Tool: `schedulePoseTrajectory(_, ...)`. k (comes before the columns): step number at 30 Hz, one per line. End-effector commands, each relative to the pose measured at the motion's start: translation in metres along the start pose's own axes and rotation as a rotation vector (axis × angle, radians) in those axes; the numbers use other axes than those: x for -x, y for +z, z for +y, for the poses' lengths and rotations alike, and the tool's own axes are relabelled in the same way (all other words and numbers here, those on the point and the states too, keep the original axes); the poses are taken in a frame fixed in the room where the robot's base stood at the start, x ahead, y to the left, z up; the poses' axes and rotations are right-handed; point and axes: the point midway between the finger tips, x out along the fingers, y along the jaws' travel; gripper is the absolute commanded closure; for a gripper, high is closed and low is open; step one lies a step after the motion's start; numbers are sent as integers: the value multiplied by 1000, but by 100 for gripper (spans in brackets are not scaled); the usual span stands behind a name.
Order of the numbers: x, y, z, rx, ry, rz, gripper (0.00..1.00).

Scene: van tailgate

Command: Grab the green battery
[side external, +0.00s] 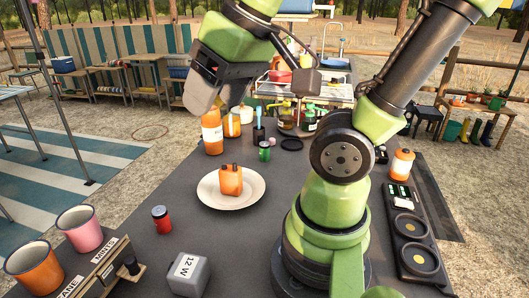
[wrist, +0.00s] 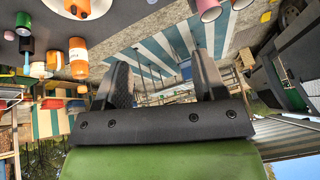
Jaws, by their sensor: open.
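A small green cylinder (side external: 264,151), which looks like the green battery, stands on the dark table behind the white plate. It also shows at the upper left of the wrist view (wrist: 25,57). My gripper (side external: 201,92) is raised above the far left part of the table, to the left of the green battery and well above it. In the wrist view my gripper (wrist: 162,68) has its two dark fingers apart with nothing between them. Its fingertips are seen from behind in the side view.
An orange container (side external: 230,180) sits on the white plate (side external: 228,202). An orange bottle (side external: 212,133) stands left of the battery, under my gripper. A red cylinder (side external: 162,219), a grey box (side external: 187,274) and two mugs (side external: 80,228) are nearer. A black tray (side external: 413,240) lies right.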

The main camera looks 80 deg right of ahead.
Motion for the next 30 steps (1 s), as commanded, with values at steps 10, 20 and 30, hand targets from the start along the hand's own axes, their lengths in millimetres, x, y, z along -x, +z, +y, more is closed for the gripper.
schedulePoseTrajectory(10,-64,-63,92,376,409,-412,36)
schedulePoseTrajectory(20,-143,-82,205,749,617,-897,36)
schedulePoseTrajectory(30,-228,-46,310,1131,648,-1375,36)
